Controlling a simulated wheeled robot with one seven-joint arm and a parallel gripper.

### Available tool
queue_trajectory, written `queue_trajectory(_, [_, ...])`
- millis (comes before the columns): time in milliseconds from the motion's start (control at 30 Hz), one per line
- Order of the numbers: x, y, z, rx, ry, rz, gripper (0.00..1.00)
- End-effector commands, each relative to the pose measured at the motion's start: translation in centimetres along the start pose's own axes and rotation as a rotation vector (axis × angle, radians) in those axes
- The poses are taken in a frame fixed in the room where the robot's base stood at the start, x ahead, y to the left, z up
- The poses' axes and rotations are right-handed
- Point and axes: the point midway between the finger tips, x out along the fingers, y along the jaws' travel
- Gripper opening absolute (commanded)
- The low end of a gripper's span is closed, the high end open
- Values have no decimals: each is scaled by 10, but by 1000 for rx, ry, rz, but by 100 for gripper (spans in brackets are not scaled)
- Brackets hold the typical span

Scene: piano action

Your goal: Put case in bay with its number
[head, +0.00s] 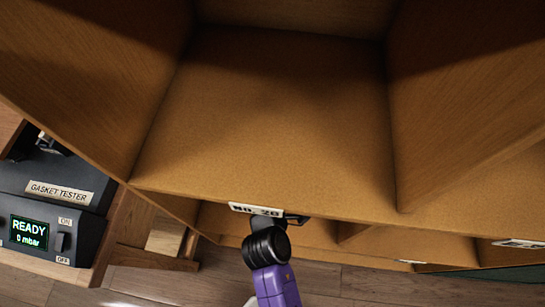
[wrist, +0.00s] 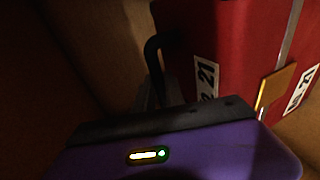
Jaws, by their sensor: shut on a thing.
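A red case (wrist: 232,45) fills the upper right of the wrist view. It has white labels; one reads "21", with its start partly hidden. A black handle (wrist: 152,50) stands out from its left side. My gripper (wrist: 157,88) is shut on this handle, though the fingertips are dark and hard to make out. In the head view my purple arm reaches up to the shelf's front edge; the gripper and the case are hidden there. A bay (head: 265,130) above the label "No. 20" (head: 256,209) is empty.
Wooden dividers (head: 465,110) flank the empty bay. More bays open below the shelf edge, and another label (head: 518,243) sits at right, too blurred to read. A gasket tester (head: 55,205) stands at left. Brown panels (wrist: 80,50) surround the case in the wrist view.

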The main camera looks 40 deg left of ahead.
Motion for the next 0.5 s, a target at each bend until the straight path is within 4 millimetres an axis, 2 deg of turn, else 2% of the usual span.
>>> queue_trajectory(33, [1, 2, -1, 1, 2, 8, 0])
queue_trajectory(67, [1, -2, 0, 0, 0, 0, 18])
queue_trajectory(167, [0, -2, 0, 0, 0, -1, 36])
queue_trajectory(500, [-3, 1, 0, 0, 0, -1, 36])
